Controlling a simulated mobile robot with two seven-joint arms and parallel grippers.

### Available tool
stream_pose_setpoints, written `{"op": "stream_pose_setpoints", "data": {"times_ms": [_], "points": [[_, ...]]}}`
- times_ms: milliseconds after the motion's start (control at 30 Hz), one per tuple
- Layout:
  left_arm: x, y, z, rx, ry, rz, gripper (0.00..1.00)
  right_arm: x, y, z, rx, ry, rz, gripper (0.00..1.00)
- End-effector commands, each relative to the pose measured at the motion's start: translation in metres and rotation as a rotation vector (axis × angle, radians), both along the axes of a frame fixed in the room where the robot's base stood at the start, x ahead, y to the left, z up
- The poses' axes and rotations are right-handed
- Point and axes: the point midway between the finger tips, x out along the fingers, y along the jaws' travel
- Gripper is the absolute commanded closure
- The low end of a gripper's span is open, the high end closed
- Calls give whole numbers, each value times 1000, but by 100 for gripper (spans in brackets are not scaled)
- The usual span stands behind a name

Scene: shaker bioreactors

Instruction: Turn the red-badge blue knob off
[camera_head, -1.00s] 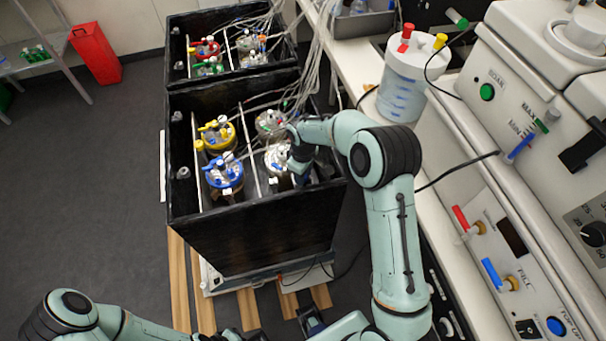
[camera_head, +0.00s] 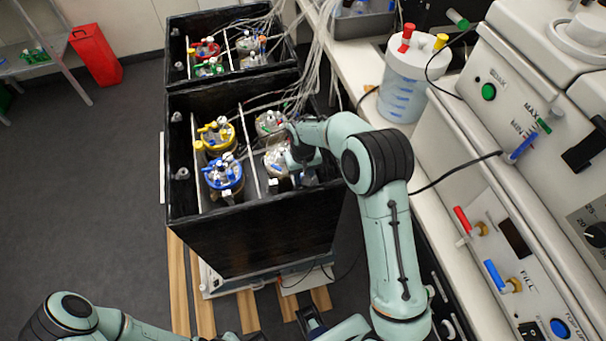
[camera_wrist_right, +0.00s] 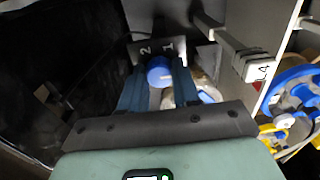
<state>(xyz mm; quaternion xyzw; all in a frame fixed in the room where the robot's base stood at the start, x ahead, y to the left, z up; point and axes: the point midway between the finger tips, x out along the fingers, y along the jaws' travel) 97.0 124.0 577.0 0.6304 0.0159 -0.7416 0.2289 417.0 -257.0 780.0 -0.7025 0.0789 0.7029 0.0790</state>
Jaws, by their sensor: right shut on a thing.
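My right gripper (camera_wrist_right: 160,80) is shut on this knob, one dark blue finger on each side. No red badge shows on or beside the knob in this view. In the head view my right gripper (camera_head: 303,158) reaches down into the right part of the near black box (camera_head: 250,235), and the knob is hidden there.
A blue-topped vessel (camera_head: 224,173) and a yellow-topped vessel (camera_head: 216,136) stand in the box, left of my right gripper. A clear-topped vessel (camera_head: 277,160) is close beside the gripper. Tubes hang over the box. A panelled machine (camera_head: 470,185) stands to the right.

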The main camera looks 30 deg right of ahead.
Motion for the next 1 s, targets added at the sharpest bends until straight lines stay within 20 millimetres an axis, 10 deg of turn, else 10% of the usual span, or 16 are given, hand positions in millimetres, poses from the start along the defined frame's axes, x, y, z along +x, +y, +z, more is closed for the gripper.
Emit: {"op": "stream_pose_setpoints", "data": {"times_ms": [567, 600, 633, 1000], "points": [[0, 0, 0, 0, 0, 0, 100, 1, 0, 1, 0, -4, -29, 99], [0, 0, 0, 0, 0, 0, 100, 1, 0, 1, 0, -4, -29, 56], [0, 0, 0, 0, 0, 0, 100, 1, 0, 1, 0, -4, -29, 46], [0, 0, 0, 0, 0, 0, 100, 1, 0, 4, 0, -2, -27, 43]]}}
